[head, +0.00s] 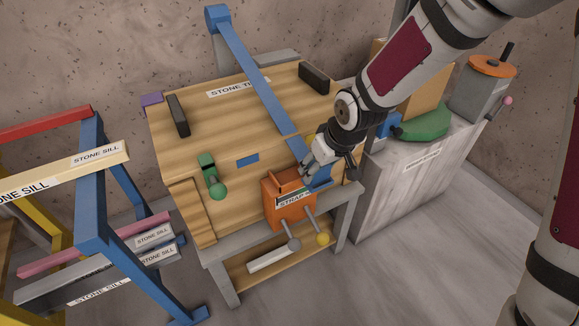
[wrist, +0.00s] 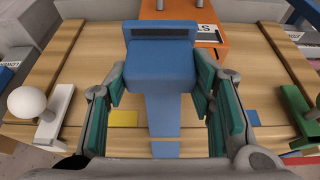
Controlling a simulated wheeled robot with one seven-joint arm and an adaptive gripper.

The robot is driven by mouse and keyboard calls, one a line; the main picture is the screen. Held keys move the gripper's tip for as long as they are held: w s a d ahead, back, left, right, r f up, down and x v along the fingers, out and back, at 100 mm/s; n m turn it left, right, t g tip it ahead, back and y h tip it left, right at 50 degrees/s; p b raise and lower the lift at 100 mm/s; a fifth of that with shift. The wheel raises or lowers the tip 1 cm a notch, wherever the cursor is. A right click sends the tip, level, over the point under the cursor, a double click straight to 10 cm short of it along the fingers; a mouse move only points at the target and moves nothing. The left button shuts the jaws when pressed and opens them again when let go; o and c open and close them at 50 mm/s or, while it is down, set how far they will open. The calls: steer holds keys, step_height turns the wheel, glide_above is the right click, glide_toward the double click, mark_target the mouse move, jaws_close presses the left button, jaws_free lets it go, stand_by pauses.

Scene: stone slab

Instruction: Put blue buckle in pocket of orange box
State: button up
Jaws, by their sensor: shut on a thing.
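My gripper (head: 313,166) is at the front right of the wooden table, shut on the blue buckle (head: 319,179). In the wrist view the buckle (wrist: 160,65) is a blue block with a dark slot at its far end, between the teal finger pads (wrist: 163,100). A blue strap runs below it in that view. The orange box (head: 282,213), labelled STRAP, is at the table's front edge, just left of the buckle in the head view. In the wrist view the box (wrist: 242,85) lies beyond and right of the buckle. Its pocket is not clearly visible.
A long blue strap (head: 250,70) crosses the table (head: 165,140). A green clamp (head: 212,175) stands left of the box. Two rods with grey and yellow knobs (head: 323,239) project below the box. A blue rack (head: 92,190) is at left, a grey cabinet (head: 400,195) at right.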

steer(key=w+a, duration=0.1)
steer(key=a, duration=0.1)
steer(key=w+a, duration=0.2)
steer(key=a, duration=0.1)
steer(key=w+a+f+b, duration=0.1)
steer(key=w+a, duration=0.1)
steer(key=shift+a, duration=0.35)
steer(key=shift+w+f+b, duration=0.1)
steer(key=shift+f+b, duration=0.45)
steer(key=shift+f, duration=1.15)
steer(key=shift+f, duration=0.1)
steer(key=o, duration=1.2)
steer(key=p+v, duration=0.3)
steer(key=v, duration=0.9)
